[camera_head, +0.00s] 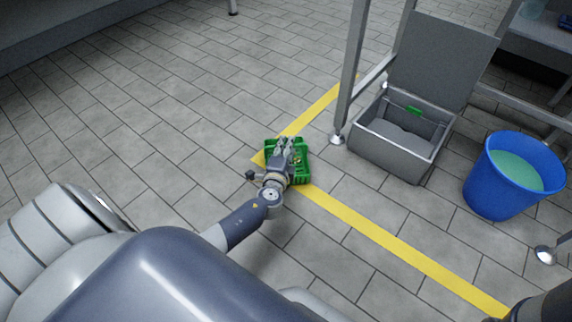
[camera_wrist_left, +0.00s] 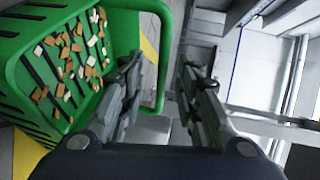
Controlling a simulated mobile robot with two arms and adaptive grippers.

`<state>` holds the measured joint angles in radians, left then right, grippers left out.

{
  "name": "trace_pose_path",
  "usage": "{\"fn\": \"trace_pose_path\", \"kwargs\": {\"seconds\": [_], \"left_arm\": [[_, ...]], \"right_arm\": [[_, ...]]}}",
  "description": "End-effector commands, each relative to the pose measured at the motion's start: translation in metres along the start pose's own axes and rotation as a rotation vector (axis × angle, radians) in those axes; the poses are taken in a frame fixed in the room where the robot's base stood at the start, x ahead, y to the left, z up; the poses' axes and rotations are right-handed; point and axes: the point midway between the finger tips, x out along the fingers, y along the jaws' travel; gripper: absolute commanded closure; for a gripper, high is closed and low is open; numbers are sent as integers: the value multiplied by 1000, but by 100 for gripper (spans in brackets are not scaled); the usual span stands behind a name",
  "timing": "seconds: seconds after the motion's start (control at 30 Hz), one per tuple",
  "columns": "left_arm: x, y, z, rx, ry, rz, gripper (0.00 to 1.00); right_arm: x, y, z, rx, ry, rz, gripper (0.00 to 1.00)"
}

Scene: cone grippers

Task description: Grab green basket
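The green basket (camera_head: 302,163) is on the tiled floor at the corner of the yellow line in the head view. My left gripper (camera_head: 284,143) is over it and hides its middle. In the left wrist view the basket (camera_wrist_left: 30,92) fills the left side, with small brown and cream pieces inside. Its green handle (camera_wrist_left: 160,62) loops across the gap between the fingers of my left gripper (camera_wrist_left: 160,75). The fingers are apart, with a visible gap on the handle's right side. Whether the left finger touches the handle is not clear. My right gripper is not in view.
A grey open-lidded bin (camera_head: 388,155) stands right of the basket, beside a metal frame leg (camera_head: 350,70). A blue bucket (camera_head: 495,190) with pale green contents is farther right. The yellow floor line (camera_head: 400,248) runs to the lower right. Floor left of the basket is clear.

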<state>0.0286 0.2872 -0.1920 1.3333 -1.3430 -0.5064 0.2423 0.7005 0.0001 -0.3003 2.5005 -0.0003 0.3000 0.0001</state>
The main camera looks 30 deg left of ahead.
Motion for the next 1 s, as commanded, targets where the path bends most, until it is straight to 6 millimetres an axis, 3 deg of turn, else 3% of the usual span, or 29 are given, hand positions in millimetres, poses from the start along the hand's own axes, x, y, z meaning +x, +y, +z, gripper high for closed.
{"fn": "trace_pose_path", "kwargs": {"seconds": [0.1,0.37,0.5,1.0], "left_arm": [[12,0,0,-2,0,-2,69],[13,-2,0,-1,0,-1,69],[13,-1,0,-1,0,-1,100],[14,-5,0,-1,0,-2,100]], "right_arm": [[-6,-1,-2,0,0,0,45],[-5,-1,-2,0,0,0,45],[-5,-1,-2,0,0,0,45],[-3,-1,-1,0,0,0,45]]}}
